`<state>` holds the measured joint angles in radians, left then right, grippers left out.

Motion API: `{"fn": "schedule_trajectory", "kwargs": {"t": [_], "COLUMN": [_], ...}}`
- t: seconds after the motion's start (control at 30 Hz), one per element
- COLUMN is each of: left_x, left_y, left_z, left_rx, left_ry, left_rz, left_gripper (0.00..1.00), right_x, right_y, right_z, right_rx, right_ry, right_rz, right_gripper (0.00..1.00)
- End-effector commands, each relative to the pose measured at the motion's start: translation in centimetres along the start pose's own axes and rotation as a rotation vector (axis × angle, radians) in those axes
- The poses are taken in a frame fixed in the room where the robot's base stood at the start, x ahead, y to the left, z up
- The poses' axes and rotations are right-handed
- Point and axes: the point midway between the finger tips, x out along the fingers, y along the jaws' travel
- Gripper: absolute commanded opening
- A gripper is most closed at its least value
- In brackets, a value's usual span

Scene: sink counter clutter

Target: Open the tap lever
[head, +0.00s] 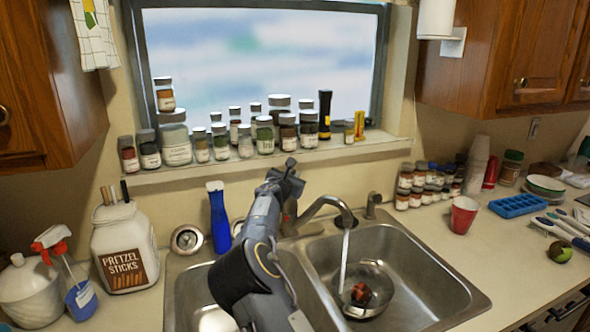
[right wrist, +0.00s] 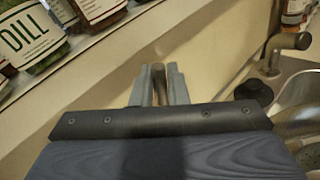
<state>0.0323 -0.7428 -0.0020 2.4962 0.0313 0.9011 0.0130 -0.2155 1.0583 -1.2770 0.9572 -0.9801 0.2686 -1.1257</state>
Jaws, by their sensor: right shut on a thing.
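The tap (head: 325,205) arches over the right sink basin, and a stream of water (head: 344,258) runs from its spout into a metal bowl (head: 372,290) holding a dark red item. My right gripper (head: 285,180) is at the tap's base, above and behind the divider between the basins. In the right wrist view my gripper (right wrist: 157,88) is shut on the tap lever (right wrist: 158,78), whose end shows between the fingers. My right arm hides the lever's lower part and much of the left basin. My left gripper is not in view.
Spice jars (head: 264,135) line the window sill just behind my gripper. A blue bottle (head: 219,216) stands close to my arm's left. A short side fixture (head: 373,204) and a red cup (head: 463,215) are to the right.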

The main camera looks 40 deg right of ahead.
Motion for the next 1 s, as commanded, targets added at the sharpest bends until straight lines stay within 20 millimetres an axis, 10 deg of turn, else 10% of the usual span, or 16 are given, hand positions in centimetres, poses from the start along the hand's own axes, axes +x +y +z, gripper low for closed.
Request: {"fn": "schedule_trajectory", "kwargs": {"t": [0.23,0.4,0.73,1.0], "left_x": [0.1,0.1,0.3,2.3], "left_y": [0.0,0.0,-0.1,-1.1], "left_z": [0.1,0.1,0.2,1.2], "left_rx": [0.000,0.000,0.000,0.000], "left_ry": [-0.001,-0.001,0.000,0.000], "left_rz": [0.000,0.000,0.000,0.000], "left_gripper": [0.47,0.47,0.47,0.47], "right_x": [0.0,0.0,-0.4,-4.4], "right_y": [0.0,0.0,0.1,0.1], "right_z": [0.0,0.0,-0.1,-0.4], "right_rx": [-0.001,0.000,0.001,0.002], "right_ry": [-0.001,-0.001,-0.001,-0.001], "right_rz": [0.001,0.001,0.002,0.004], "right_gripper": [0.00,0.34,0.34,0.34]}}
